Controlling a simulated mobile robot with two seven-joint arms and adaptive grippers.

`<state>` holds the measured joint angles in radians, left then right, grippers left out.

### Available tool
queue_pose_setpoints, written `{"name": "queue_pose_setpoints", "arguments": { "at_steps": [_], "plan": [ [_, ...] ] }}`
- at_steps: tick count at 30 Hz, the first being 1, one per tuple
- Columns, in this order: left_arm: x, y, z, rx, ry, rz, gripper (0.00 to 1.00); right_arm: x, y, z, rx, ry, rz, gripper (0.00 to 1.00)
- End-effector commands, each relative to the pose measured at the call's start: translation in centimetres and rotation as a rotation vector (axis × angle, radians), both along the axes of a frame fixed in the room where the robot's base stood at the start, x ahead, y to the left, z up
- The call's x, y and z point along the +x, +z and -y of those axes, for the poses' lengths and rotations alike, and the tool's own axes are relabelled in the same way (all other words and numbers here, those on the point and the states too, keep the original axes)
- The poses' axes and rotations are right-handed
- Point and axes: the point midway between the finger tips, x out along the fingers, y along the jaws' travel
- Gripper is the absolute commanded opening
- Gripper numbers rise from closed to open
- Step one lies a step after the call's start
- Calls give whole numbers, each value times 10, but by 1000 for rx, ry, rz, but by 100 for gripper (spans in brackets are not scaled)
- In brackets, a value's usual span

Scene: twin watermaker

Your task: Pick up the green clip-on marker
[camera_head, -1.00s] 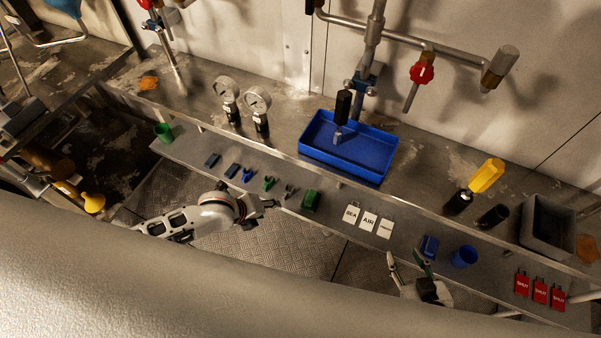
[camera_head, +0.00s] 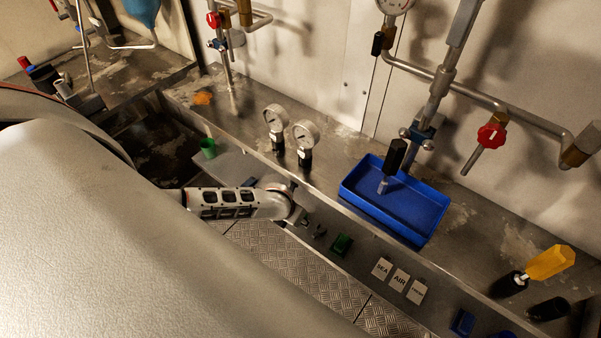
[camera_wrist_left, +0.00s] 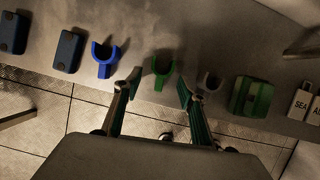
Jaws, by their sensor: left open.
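The green clip-on marker (camera_wrist_left: 163,70) lies on the lower grey shelf, its open fork toward the top of the left wrist view. My left gripper (camera_wrist_left: 160,85) is open and empty, with one finger to each side of the green marker in that view; I cannot tell the height gap. A blue clip-on marker (camera_wrist_left: 104,57) lies to its left and a grey one (camera_wrist_left: 208,84) to its right. In the head view my left arm's wrist covers part of this row, and the green marker is hard to make out. My right gripper is out of view.
Dark blue blocks (camera_wrist_left: 68,51) lie left of the clips. A green block (camera_wrist_left: 250,97) and white labelled tags (camera_head: 399,279) lie to the right. The upper bench carries two gauges (camera_head: 304,133) and a blue tray (camera_head: 421,235), close above the shelf.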

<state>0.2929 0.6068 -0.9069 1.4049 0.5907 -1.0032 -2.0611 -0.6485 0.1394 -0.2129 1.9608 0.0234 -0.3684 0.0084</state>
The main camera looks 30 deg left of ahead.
Motion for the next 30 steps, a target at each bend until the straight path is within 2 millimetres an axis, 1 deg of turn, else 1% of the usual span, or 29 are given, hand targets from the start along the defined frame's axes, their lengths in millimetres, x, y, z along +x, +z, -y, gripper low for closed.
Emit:
{"name": "queue_pose_setpoints", "arguments": {
  "at_steps": [1,3,10,11,12,14,15,25,30],
  "plan": [
    [1,-7,0,-1,2,-2,41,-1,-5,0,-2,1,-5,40],
    [3,-10,0,-1,0,-1,41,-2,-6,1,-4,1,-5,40],
    [4,-9,0,-1,0,1,41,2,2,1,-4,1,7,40],
    [4,-9,0,-1,0,1,36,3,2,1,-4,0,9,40],
    [4,-9,0,-1,0,1,27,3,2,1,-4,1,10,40],
    [4,-9,0,-1,0,1,15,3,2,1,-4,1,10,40],
    [4,-9,0,-1,0,1,14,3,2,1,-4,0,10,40],
    [3,-8,0,0,0,1,14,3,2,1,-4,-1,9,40],
    [1,-1,-1,0,0,2,14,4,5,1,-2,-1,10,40]
  ]
}}
